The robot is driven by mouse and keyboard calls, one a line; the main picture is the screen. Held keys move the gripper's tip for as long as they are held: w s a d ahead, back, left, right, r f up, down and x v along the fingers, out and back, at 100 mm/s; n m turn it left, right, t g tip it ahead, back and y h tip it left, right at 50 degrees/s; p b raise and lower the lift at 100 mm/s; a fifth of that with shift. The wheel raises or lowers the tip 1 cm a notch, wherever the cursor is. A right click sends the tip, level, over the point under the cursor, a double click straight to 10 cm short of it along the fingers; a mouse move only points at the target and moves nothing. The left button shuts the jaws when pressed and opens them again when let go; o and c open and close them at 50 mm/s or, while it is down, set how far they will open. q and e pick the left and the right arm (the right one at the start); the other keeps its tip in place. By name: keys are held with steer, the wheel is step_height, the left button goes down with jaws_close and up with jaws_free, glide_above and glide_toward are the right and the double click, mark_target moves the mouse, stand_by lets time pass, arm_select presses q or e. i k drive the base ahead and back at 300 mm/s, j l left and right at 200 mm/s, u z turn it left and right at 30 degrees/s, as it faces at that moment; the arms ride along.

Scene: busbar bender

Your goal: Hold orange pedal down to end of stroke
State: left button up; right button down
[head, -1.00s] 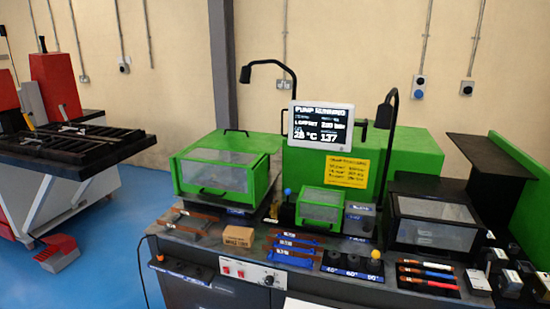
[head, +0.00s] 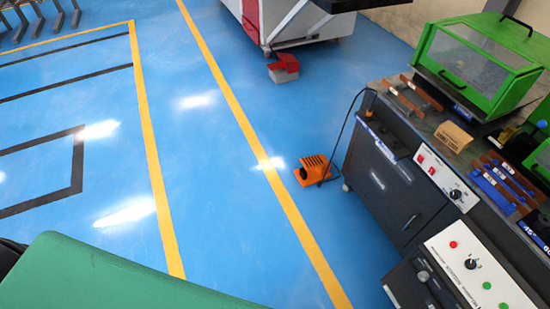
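The orange pedal (head: 312,171) sits on the blue floor beside the lower left corner of the dark bench cabinet (head: 392,185). Its top has dark ridges, and a black cable runs from it up to the bench. Nothing of mine touches it in this view. I cannot tell from here how far its treadle is pressed. Neither of my grippers is in view.
Yellow floor lines (head: 240,120) pass left of the pedal, with open blue floor around. A red and grey pedal (head: 284,68) lies near the red and white machine (head: 290,22). A green surface (head: 90,275) fills the lower left. A control panel (head: 478,268) stands lower right.

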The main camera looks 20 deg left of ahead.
mark_target(318, 160)
steer(key=i+j+z, duration=0.15)
steer(key=j, duration=0.2)
steer(key=i+j+z, duration=0.2)
steer(key=j, duration=0.2)
steer(key=i+j+z, duration=0.15)
steer(key=j, duration=0.25)
steer(key=i+j+z, duration=0.2)
steer(key=j, duration=0.2)
steer(key=i+j+z, duration=0.15)
steer(key=j, duration=0.3)
steer(key=i+j+z, duration=0.15)
steer(key=j, duration=0.3)
